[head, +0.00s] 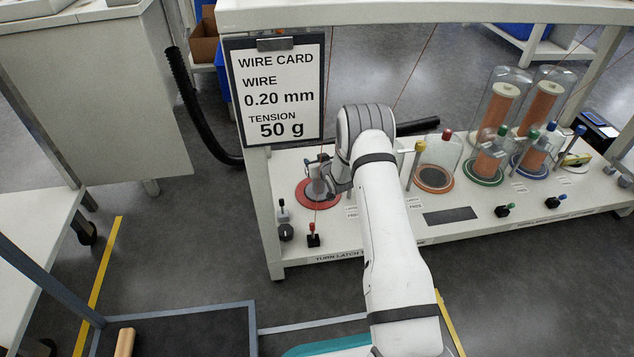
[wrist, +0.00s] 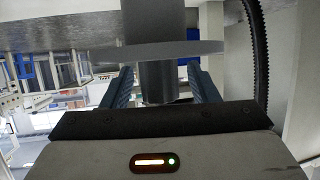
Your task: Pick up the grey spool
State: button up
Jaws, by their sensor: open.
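The grey spool (wrist: 152,52) fills the top middle of the wrist view, with a wide flat flange and a round barrel above and below it. Its lower barrel stands between the two blue fingers of my gripper (wrist: 160,78), with a visible gap on each side. The gripper is open. In the head view the spool (head: 317,186) stands on a red round base (head: 304,194) at the left end of the bench, and my gripper (head: 328,180) is at it from the right. My wrist hides part of that area.
A wire card sign (head: 275,90) stands just behind and left of the spool. Glass domes, some over copper-coloured spools (head: 540,104), stand to the right on the bench. Small knobs and levers (head: 313,236) are on the bench's front edge. A thin wire runs up near the spool.

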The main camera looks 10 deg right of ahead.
jog(key=shift+c, duration=0.2)
grip_shut()
dwell(0.5)
